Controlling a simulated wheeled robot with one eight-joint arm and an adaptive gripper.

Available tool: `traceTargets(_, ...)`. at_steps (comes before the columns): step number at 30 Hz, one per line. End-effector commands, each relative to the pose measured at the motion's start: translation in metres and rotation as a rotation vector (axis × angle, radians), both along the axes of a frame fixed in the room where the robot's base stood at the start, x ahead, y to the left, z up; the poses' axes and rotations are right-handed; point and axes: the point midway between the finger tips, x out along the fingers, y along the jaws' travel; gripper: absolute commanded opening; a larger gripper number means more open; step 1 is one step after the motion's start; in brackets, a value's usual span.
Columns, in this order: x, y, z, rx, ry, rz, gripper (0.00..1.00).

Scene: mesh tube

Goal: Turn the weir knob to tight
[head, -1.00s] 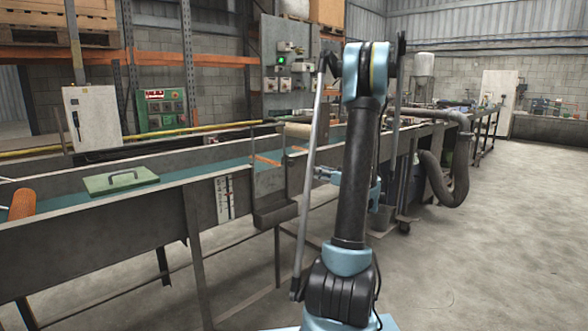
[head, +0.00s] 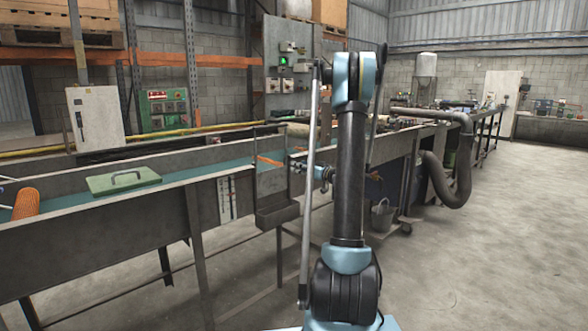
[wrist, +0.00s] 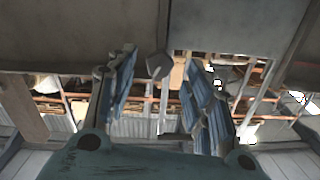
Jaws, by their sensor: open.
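My gripper (head: 297,167) is at the near side of the trough's weir end, just left of my arm in the head view. In the wrist view my gripper (wrist: 161,60) is open, with one blue ribbed finger on each side. A small grey rounded knob (wrist: 158,66), seemingly the weir knob, shows between the fingertips. I cannot tell whether the fingers touch it. In the head view the knob is too small to make out beside the gripper. The weir frame (head: 256,165) stands upright across the trough.
A metal spout box (head: 277,214) hangs below the weir. A bucket (head: 382,216) stands under the bench. The floor at right is clear.

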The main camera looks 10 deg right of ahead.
Motion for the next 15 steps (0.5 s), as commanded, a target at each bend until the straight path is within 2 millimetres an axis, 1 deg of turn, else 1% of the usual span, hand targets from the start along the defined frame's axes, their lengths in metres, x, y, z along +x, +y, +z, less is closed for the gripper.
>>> traceTargets(1, 0.007, 0.006, 0.000, 0.000, 0.000, 0.002, 0.47)
traceTargets(6, 0.025, 0.018, 0.000, 0.000, 0.000, 0.001, 0.47)
traceTargets(10, 0.032, 0.023, 0.000, 0.000, 0.000, 0.001, 0.47)
traceTargets(15, 0.035, 0.025, 0.000, 0.000, 0.000, -0.001, 0.47)
